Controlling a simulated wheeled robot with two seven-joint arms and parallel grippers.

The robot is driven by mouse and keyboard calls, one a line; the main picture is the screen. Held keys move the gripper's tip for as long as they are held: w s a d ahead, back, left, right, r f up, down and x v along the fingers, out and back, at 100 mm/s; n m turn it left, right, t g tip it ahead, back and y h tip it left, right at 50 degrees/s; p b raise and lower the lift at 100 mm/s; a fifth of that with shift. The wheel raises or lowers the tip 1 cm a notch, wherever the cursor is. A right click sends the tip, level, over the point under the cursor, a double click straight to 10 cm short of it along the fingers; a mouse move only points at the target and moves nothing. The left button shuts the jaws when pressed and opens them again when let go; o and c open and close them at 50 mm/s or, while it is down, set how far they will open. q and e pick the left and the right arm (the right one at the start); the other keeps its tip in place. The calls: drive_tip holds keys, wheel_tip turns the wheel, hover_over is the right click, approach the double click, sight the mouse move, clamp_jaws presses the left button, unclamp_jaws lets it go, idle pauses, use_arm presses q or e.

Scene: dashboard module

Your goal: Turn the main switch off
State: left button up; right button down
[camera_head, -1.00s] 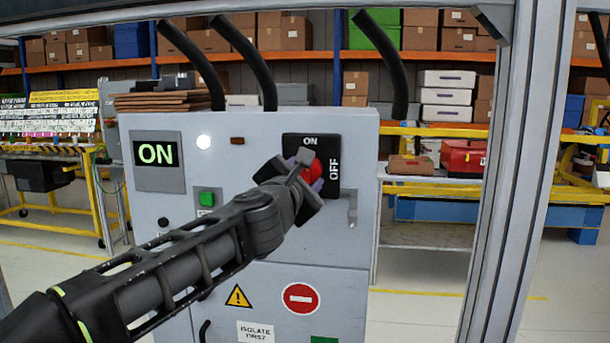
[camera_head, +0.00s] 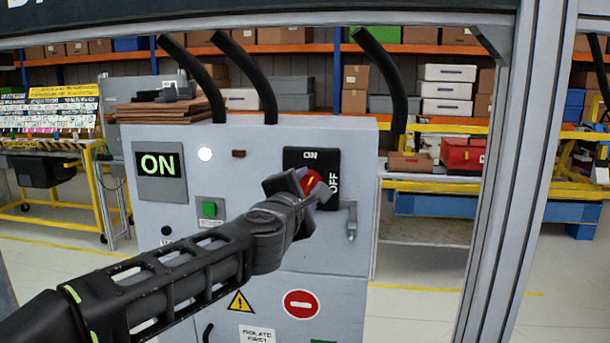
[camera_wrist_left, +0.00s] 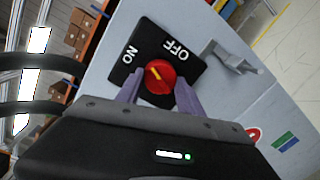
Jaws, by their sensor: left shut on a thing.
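The main switch is a red round knob (camera_head: 313,182) with a yellow mark, on a black plate (camera_head: 325,160) lettered ON at the top and OFF at the right. It also shows in the left wrist view (camera_wrist_left: 159,76), where the yellow mark points roughly toward ON. My left gripper (camera_head: 309,188) is at the knob, its purple fingers (camera_wrist_left: 158,92) on either side of it, shut on it. The gripper partly hides the knob in the head view. The display (camera_head: 160,165) reads ON in green. My right gripper is not in view.
A grey metal latch (camera_head: 351,220) juts out just right of the switch plate. The cabinet front (camera_head: 250,285) also carries a green button (camera_head: 209,208) and a lit white lamp (camera_head: 205,154). A grey frame post (camera_head: 510,180) stands at the right.

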use_arm(q)
drive_tip(key=m+p, duration=0.3)
drive_tip(key=p, duration=0.1)
drive_tip(key=m+p, duration=0.3)
drive_tip(key=p, duration=0.1)
drive_tip(key=m+y+p, duration=0.1)
drive_tip(key=m+p, duration=0.2)
drive_tip(key=m, duration=0.1)
drive_tip(key=shift+d+r+p, duration=0.2)
drive_tip(key=shift+r+p, duration=0.1)
drive_tip(key=shift+p, duration=0.1)
drive_tip(key=shift+f+m+y+p, duration=0.15)
drive_tip(key=shift+m+y+p, duration=0.15)
drive_tip(key=shift+m+p, duration=0.8)
drive_tip(key=shift+f, duration=0.1)
drive_tip(key=o, duration=1.4)
drive_tip(key=shift+s, duration=0.15)
drive_tip(key=s, duration=0.2)
drive_tip(key=s+b, duration=0.1)
drive_tip(key=s, duration=0.2)
drive_tip(key=s+a, duration=0.1)
drive_tip(key=s, duration=0.1)
drive_tip(key=shift+s+r, duration=0.25)
drive_tip(key=shift+r, duration=0.15)
